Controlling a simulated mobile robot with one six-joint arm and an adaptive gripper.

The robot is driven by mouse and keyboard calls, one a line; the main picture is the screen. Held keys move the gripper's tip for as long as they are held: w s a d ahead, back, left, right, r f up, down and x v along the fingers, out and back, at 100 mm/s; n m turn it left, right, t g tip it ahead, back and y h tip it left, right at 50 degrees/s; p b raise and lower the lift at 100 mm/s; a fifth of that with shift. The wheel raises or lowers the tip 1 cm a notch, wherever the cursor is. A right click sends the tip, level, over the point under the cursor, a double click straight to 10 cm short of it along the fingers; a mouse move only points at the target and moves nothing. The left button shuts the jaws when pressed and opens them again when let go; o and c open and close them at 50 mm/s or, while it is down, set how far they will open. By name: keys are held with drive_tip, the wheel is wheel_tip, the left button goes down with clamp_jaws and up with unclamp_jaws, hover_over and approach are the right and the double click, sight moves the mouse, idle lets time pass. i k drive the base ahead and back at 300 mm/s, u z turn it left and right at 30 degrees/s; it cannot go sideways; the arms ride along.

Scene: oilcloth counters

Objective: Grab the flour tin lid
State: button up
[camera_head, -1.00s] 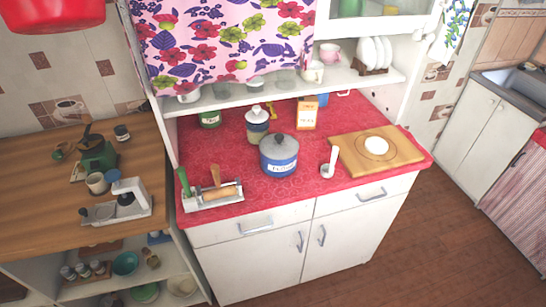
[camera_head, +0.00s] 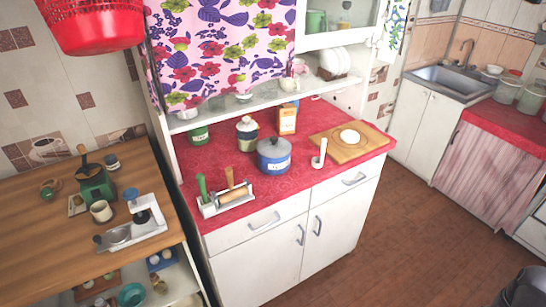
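The flour tin (camera_head: 274,163) is a blue pot-like tin with a white label, standing upright on the red oilcloth counter (camera_head: 290,184). Its grey lid (camera_head: 274,147) with a dark knob sits on top of it. The label's writing is too small to read surely. My gripper is not in view.
A cream jar (camera_head: 247,137), a carton (camera_head: 287,119) and a green tin (camera_head: 198,134) stand behind the flour tin. A tray with a rolling pin (camera_head: 234,195) is to its left, a white ladle (camera_head: 319,154) and wooden board (camera_head: 370,148) to its right. Open floor (camera_head: 400,230) lies at right.

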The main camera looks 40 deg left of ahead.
sight(272, 147)
drive_tip(key=z, duration=0.05)
drive_tip(key=k, duration=0.75)
drive_tip(key=u, duration=2.1)
drive_tip(key=i, duration=0.5)
drive_tip(key=z, duration=0.2)
